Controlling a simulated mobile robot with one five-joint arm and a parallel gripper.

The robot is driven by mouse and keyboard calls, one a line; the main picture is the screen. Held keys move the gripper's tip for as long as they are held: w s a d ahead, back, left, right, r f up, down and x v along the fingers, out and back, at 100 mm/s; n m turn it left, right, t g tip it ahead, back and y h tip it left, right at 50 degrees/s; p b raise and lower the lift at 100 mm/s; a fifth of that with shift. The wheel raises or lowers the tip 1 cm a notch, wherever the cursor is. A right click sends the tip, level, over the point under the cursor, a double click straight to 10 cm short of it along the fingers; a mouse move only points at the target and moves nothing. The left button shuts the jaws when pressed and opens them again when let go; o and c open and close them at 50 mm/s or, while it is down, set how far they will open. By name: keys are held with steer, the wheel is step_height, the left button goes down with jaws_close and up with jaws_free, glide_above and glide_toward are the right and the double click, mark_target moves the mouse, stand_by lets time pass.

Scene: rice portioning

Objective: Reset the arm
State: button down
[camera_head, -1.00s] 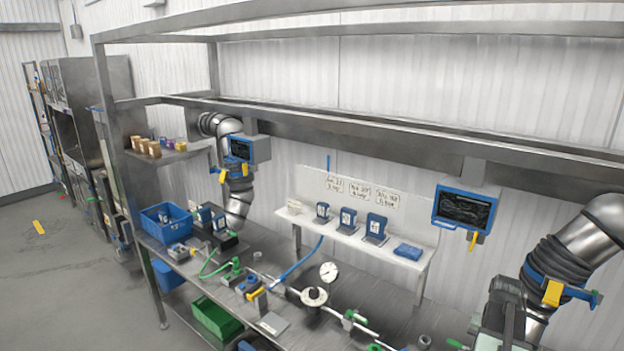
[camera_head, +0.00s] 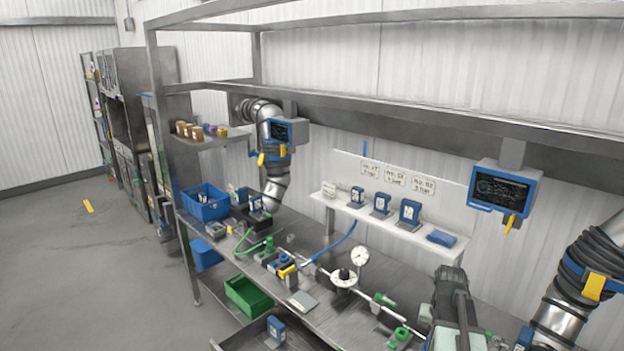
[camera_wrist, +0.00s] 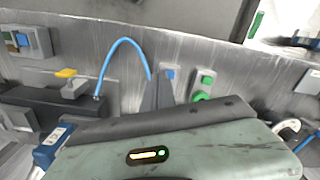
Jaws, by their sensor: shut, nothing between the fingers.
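My arm's end shows at the lower right of the head view, as a dark and pale green body (camera_head: 452,310) over the right part of the bench. In the wrist view, the green-grey casing with a small lit indicator fills the bottom. My gripper (camera_wrist: 160,82) shows beyond it as a dark narrow shape, its fingers together with nothing between them. The steel workbench (camera_head: 325,318) runs below and beyond the arm. No rice is visible.
The bench holds a blue bin (camera_head: 205,203), a dial gauge (camera_head: 360,256) and pipe fittings. A white shelf (camera_head: 400,224) carries blue devices. A screen (camera_head: 502,190) and ducts hang nearby. A green crate (camera_head: 248,296) sits below. Open floor (camera_head: 80,270) lies left.

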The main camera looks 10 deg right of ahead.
steer(key=a+f+n+b, duration=0.3)
steer(key=a, duration=1.1)
steer(key=a+f+n+b, duration=0.2)
steer(key=a+f+n, duration=0.1)
steer(key=a, duration=1.1)
steer(key=shift+w+a+f+b, duration=0.25)
steer(key=shift+w+f+b, duration=0.15)
steer(key=shift+f, duration=0.1)
